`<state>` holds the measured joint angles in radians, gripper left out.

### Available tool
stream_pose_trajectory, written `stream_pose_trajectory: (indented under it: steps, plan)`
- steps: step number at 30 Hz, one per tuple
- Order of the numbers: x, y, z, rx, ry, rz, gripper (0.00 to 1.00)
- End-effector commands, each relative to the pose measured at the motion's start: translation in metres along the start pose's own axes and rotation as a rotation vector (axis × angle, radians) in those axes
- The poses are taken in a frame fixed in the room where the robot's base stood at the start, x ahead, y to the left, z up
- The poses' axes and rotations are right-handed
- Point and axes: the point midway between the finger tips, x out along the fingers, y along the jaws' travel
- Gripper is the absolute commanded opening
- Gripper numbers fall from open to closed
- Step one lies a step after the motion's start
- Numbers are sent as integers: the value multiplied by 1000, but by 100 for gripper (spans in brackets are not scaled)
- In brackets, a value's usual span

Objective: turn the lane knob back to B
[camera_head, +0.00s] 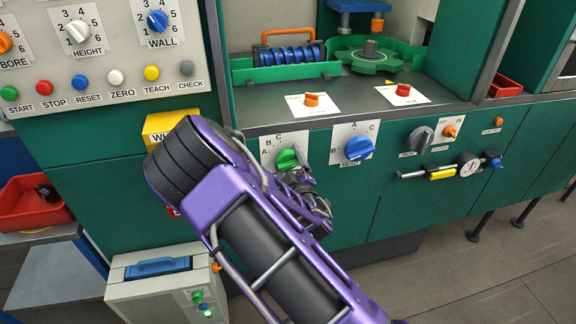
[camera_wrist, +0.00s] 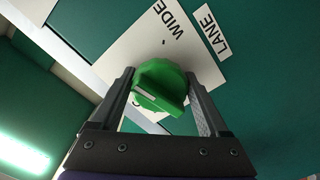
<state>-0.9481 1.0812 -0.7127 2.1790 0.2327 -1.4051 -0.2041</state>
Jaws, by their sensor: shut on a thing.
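The lane knob is a green dial (camera_head: 287,160) on a white plate (camera_head: 267,148) on the green cabinet front, with letters A, B and C around it. In the wrist view the knob (camera_wrist: 160,85) sits between the two fingers of my gripper (camera_wrist: 160,74), which is shut on it. The words LANE and WIDE show beyond it there. A pale mark runs along the knob's grip bar, but I cannot tell which letter it points at. My gripper (camera_head: 303,190) and purple arm cover the lower right of the knob in the head view.
A blue knob (camera_head: 359,148) on its own plate is close to the right of my gripper. A grey knob (camera_head: 420,139) and a dial gauge (camera_head: 468,164) are further right. A yellow block (camera_head: 165,127) juts out at the left. The floor at the right is clear.

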Motion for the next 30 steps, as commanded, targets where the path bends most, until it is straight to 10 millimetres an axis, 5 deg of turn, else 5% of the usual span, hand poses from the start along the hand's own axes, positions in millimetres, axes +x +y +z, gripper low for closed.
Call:
stream_pose_trajectory:
  steps: [30]
  plan:
    - [-1, 2, 0, -970, -2, -2, 23]
